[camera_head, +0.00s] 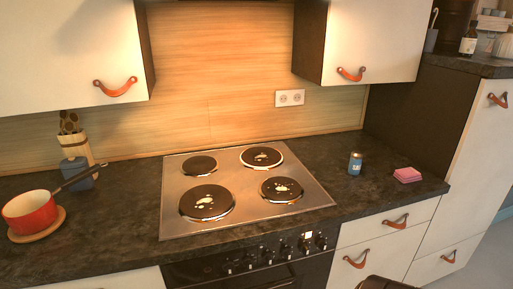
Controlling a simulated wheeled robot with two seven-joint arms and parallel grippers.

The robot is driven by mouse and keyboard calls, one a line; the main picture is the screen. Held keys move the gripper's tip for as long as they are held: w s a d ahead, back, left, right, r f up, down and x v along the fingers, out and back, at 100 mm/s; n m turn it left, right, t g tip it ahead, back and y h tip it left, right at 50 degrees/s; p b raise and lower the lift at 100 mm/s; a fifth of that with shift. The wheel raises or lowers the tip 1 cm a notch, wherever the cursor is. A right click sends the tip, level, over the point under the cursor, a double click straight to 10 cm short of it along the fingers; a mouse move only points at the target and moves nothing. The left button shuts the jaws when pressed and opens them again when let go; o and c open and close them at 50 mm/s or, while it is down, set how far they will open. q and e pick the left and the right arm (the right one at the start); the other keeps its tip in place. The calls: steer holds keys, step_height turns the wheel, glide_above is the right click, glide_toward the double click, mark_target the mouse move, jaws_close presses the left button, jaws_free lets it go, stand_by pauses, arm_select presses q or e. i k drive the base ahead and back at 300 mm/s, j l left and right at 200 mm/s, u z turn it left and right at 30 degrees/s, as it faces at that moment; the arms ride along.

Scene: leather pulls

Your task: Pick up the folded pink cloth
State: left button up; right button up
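The folded pink cloth (407,175) lies on the dark countertop (350,205), right of the stove and near the counter's right end. It looks like a small, flat, layered stack. Nothing covers it. Neither of my grippers shows in the head view.
A small blue can (355,163) stands left of the cloth. The stove (247,187) has several burners. A red pan (30,212) sits on a round wooden board at the left. A tall cabinet (470,150) rises right of the cloth. A dark brown rounded object (388,284) shows at the bottom edge.

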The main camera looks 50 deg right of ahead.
mark_target(406, 175)
steer(key=z, duration=2.75)
steer(key=u, duration=1.1)
steer(key=i+l, duration=0.1)
steer(key=l, duration=0.3)
steer(key=i+l, duration=0.15)
steer(key=l, duration=0.25)
steer(key=i+l, duration=0.1)
steer(key=l, duration=0.35)
steer(key=i+l, duration=0.15)
steer(key=l, duration=0.25)
